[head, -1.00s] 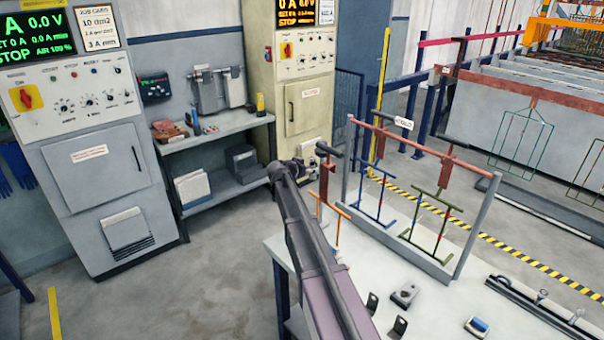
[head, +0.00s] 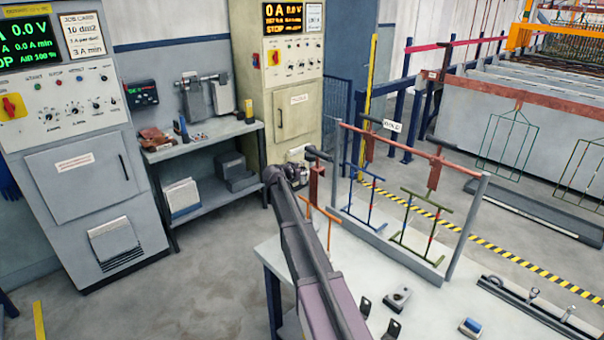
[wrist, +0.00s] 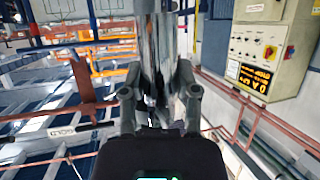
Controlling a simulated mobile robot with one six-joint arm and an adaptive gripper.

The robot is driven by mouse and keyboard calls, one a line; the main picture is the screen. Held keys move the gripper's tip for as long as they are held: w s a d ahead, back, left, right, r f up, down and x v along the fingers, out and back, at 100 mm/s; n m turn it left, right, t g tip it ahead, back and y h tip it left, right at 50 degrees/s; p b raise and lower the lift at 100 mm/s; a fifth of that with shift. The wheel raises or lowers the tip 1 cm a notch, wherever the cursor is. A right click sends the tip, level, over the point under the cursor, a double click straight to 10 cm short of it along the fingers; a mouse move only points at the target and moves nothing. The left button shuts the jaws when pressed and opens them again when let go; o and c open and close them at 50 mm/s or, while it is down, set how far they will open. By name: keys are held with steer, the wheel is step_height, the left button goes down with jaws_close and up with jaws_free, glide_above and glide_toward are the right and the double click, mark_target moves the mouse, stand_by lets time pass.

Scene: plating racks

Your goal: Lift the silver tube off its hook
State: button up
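The silver tube (wrist: 158,45) is a shiny cylinder in the wrist view. It stands upright in that picture, between the two fingers of my gripper (wrist: 159,80), which are drawn in against its sides. Its lower end and the hook are not clear. In the head view my gripper (head: 297,157) is small and partly behind my own arm, beside an orange-red rack (head: 316,185) with a black handle. I cannot make out the tube's outline or its contact with a hook there.
A rack stand (head: 466,230) carries a blue rack (head: 374,210) and a green rack (head: 408,222). The white table (head: 440,310) holds small brackets and a blue-topped block (head: 470,327). Control cabinets (head: 85,180) and a shelf (head: 215,190) stand to the left. Floor is clear before them.

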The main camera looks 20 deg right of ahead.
jaws_close()
steer(key=shift+o, duration=1.3)
jaws_free()
jaws_close()
steer(key=shift+a+r+p, duration=0.1)
steer(key=shift+r+p, duration=0.35)
steer(key=shift+p, duration=0.05)
steer(key=shift+s+a+r+p, duration=0.2)
steer(key=shift+a+r+p, duration=0.15)
steer(key=shift+a, duration=0.15)
steer(key=shift+s+a, duration=0.2)
steer(key=shift+a, duration=0.35)
steer(key=shift+s+a, duration=0.15)
steer(key=shift+a, duration=0.2)
